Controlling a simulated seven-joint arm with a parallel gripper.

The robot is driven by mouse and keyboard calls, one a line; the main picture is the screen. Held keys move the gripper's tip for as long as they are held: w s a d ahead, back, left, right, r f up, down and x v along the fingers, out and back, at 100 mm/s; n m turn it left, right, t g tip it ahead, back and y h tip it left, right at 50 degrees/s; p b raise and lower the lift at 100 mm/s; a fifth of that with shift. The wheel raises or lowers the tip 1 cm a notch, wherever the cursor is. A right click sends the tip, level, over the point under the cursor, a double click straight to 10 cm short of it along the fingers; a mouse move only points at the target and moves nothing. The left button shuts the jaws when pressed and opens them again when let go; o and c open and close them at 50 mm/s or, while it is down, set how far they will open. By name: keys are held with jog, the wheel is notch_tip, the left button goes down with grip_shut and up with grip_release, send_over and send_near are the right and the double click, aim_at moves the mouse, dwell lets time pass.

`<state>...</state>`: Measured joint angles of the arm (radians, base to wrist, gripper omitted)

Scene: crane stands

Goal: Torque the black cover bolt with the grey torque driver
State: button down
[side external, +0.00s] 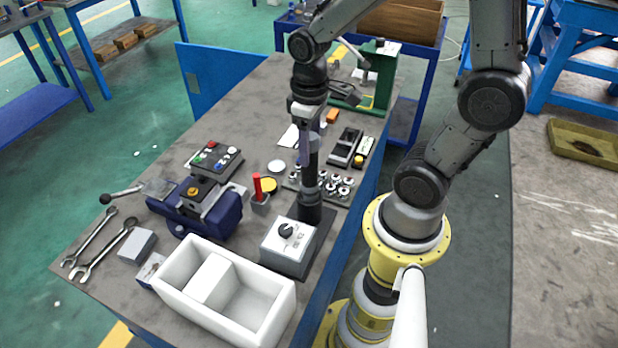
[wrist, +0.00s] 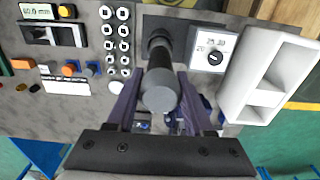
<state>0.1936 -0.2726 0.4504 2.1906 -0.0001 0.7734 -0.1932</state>
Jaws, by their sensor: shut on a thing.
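The grey torque driver (side external: 312,170) stands upright near the table's right side, its lower end at a dark round base (side external: 310,213) beside the dial box. My gripper (side external: 306,138) is around its upper part from above. In the wrist view the purple fingers (wrist: 158,84) are shut on the driver (wrist: 160,99), one on each side, with its round grey end towards the camera. I cannot tell whether the driver's lower end is still seated in the base. A blue vise-like fixture (side external: 207,217) holds a grey part at the left; I cannot make out the black cover bolt.
A white box with a dial (side external: 288,245) stands close in front of the driver. A white divided tray (side external: 225,290) is at the front. Several sockets (side external: 340,188) lie right of the driver. A red-handled tool (side external: 258,188) stands upright left of it. Wrenches (side external: 105,248) lie at the left.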

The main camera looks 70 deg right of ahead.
jog(key=shift+w+r, duration=0.1)
jog(key=shift+r, duration=5.55)
